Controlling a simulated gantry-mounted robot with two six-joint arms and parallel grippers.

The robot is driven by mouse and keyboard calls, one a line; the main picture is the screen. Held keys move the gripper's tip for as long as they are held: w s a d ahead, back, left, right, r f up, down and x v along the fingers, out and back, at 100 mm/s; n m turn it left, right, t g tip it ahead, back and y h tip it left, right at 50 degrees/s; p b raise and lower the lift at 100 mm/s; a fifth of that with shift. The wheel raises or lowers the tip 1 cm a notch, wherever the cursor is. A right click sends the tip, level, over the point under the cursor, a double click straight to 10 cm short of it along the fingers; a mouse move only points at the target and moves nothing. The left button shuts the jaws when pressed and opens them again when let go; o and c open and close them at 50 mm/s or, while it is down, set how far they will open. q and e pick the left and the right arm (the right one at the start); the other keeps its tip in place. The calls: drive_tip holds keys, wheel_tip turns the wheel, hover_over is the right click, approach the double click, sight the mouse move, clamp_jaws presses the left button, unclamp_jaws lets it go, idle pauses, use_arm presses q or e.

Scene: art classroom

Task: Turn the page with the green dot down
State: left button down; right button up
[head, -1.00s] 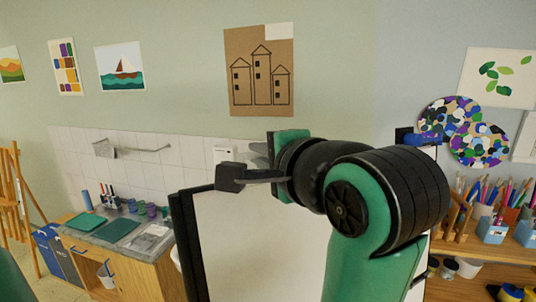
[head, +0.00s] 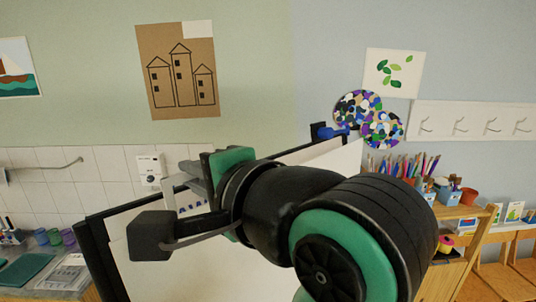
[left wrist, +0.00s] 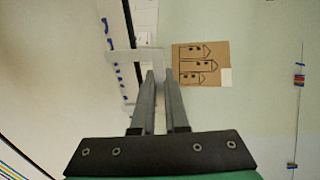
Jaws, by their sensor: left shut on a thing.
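The flip chart stands in front of me, with a black frame edge (head: 98,262) on its left and a large white page surface (head: 165,272). My left gripper (head: 188,184) is at the upper part of the chart, its grey fingers partly hidden by my wrist. It is shut on a white page (left wrist: 135,57), which crosses at the fingertips in the left wrist view, where the gripper (left wrist: 159,78) also shows. Small blue marks (left wrist: 117,70) run along the paper left of the fingers. I cannot see a green dot. My right gripper is out of view.
A blue clip (head: 335,131) sits at the chart's top right. A wooden shelf with pencils (head: 405,168) stands to the right, and a sink counter (head: 55,275) to the left. A brown house drawing (head: 178,72) hangs on the wall behind.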

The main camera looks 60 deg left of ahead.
use_arm(q)
drive_tip(key=shift+f+p+v, duration=0.15)
drive_tip(key=shift+p+v, duration=0.05)
drive_tip(key=shift+v, duration=0.55)
drive_tip(key=shift+f+p+v, duration=0.15)
drive_tip(key=shift+v, duration=0.6)
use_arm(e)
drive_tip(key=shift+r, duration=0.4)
use_arm(q)
drive_tip(key=w+d+f+p, duration=0.1)
drive_tip(key=d+p, duration=0.1)
drive_tip(key=d, duration=0.7)
drive_tip(key=shift+w, duration=0.25)
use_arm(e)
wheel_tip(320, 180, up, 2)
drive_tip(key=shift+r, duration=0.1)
use_arm(q)
drive_tip(key=shift+d+f, duration=0.1)
drive_tip(key=shift+d, duration=0.05)
